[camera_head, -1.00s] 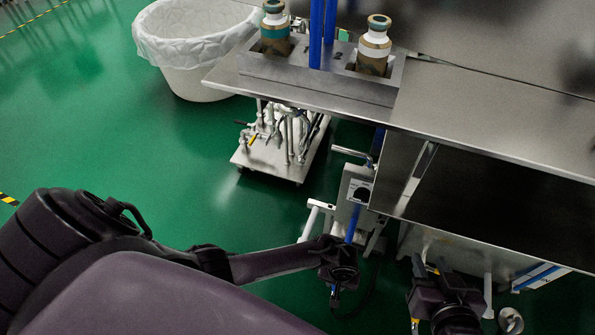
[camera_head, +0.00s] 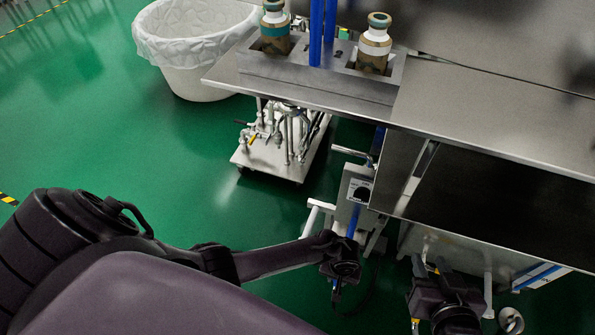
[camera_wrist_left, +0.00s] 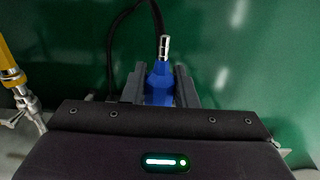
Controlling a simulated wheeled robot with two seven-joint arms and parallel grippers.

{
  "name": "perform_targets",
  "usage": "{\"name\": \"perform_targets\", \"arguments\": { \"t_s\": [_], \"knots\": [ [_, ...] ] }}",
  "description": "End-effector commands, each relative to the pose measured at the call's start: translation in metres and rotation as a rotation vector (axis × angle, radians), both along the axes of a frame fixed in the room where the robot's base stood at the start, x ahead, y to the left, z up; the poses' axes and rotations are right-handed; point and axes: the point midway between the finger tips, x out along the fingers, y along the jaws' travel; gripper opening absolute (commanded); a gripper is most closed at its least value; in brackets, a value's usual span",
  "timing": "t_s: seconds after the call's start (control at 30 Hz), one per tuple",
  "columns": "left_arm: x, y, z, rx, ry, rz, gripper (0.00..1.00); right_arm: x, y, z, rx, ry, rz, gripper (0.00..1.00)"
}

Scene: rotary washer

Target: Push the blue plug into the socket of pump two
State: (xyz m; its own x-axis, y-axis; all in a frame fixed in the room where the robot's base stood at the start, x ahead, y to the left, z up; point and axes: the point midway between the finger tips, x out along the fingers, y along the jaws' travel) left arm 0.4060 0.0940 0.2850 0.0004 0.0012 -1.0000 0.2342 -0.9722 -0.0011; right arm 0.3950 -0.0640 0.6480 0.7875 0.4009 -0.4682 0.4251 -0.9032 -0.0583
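The blue plug (camera_wrist_left: 160,85) with a metal tip points away from me in the left wrist view. It sits between the two grey fingers of my left gripper (camera_wrist_left: 159,88), which is shut on it. In the head view my left gripper (camera_head: 338,278) hangs below a grey pump unit (camera_head: 357,188) with a black knob, and a bit of blue shows under it. My right gripper (camera_head: 430,266) is near the bottom right; its finger opening is unclear. I cannot make out which pump is number two, or its socket.
A steel bench (camera_head: 480,125) spans the upper right, with two banded bottles (camera_head: 374,45) in a metal holder. A wheeled cart with pipes (camera_head: 280,150) and a lined white bin (camera_head: 190,50) stand behind. A yellow-handled valve (camera_wrist_left: 8,65) is close on the left wrist view's left. Green floor is clear on the left.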

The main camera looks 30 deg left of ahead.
Motion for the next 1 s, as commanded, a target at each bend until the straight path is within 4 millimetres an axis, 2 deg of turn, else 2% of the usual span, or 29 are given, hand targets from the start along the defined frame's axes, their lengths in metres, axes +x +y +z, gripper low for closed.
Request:
{"name": "perform_targets", "arguments": {
  "t_s": [0.03,0.17,0.47,0.57,0.8,1.0],
  "knots": [
    [0.000,0.000,0.000,0.000,0.000,0.000,0.32,0.000,0.000,0.000,0.000,0.000,0.000,0.33],
    [0.000,0.000,0.000,0.000,0.000,-0.001,0.49,0.000,0.000,0.000,0.000,0.000,0.000,0.33],
    [-0.001,0.000,0.002,0.000,0.001,-0.001,0.50,0.000,0.000,0.002,0.000,0.000,0.000,0.33],
    [-0.001,-0.001,0.014,-0.001,0.000,-0.001,0.50,0.000,0.000,0.010,0.000,0.000,0.000,0.33],
    [-0.001,-0.001,0.056,-0.001,0.000,-0.001,0.50,0.000,0.000,0.033,0.000,0.000,0.000,0.33],
    [-0.001,-0.001,0.076,-0.001,0.001,0.000,0.50,0.000,0.000,0.042,0.000,0.000,0.000,0.33]
  ]
}}
